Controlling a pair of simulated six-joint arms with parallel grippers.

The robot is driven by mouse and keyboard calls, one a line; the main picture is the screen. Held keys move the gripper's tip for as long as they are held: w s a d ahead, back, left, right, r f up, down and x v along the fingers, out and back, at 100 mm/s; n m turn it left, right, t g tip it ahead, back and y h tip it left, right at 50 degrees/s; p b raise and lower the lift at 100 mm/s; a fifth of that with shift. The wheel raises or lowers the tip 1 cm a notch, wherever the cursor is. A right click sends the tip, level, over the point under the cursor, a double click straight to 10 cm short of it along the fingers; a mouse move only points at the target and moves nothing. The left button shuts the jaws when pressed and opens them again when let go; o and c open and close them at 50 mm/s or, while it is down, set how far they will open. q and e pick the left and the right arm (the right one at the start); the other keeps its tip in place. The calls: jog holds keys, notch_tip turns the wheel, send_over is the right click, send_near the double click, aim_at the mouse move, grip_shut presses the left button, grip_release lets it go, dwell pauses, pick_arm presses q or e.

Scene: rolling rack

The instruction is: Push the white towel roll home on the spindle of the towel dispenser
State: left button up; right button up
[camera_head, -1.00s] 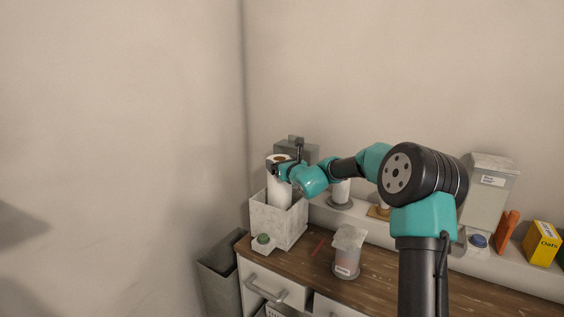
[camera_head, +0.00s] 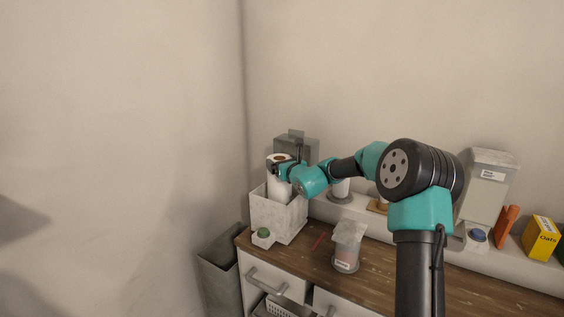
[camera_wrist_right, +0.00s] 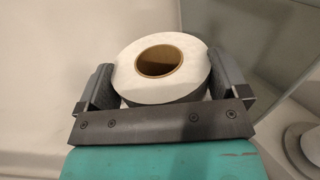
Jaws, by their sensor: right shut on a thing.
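The white towel roll (camera_head: 278,180) stands upright at the left end of the counter. Its lower part is hidden by the front wall of a pale speckled open-topped box (camera_head: 270,214), which seems to be the towel dispenser. My right gripper (camera_head: 281,169) is shut on the roll near its top. In the right wrist view the roll (camera_wrist_right: 128,88) sits between the two fingers (camera_wrist_right: 165,88), one on each side, with its brown cardboard core facing the camera. No spindle shows in the core. I cannot tell how far down the roll sits. My left gripper is out of view.
A grey container (camera_head: 297,146) stands behind the roll. A green-topped button (camera_head: 263,233) is at the box's front. A grey bin (camera_head: 222,268) is below left.

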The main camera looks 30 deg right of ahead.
notch_tip(320, 180, down, 6)
jog(key=shift+f, duration=0.25)
dwell(2.3)
jog(key=o, duration=1)
jog(key=shift+c, duration=0.2)
jog(key=shift+s, duration=0.15)
jog(key=s, duration=1.7)
jog(key=shift+a, duration=0.45)
